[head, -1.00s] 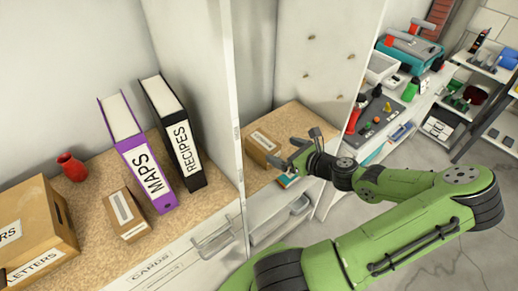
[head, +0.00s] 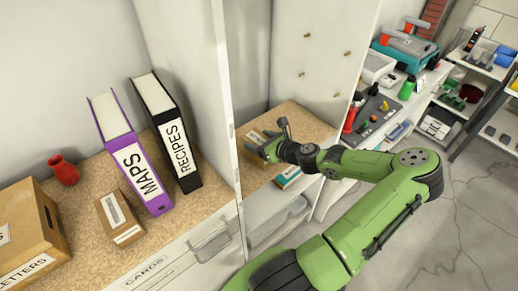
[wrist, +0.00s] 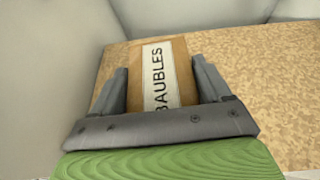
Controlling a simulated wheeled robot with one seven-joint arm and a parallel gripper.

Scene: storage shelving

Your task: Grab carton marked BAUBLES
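The carton marked BAUBLES (wrist: 182,75) is a small brown box with a white label, on the speckled shelf board. In the wrist view it lies between the two grey fingers of my gripper (wrist: 162,85), one on each side. The fingers are apart, and a narrow gap seems to show beside the right one; firm contact cannot be made out. In the head view my gripper (head: 275,142) is over the shelf in the right-hand bay, and it hides most of the carton (head: 254,139).
A teal and orange item (head: 287,177) lies at the front of the same shelf. Board right of the BAUBLES carton is bare.

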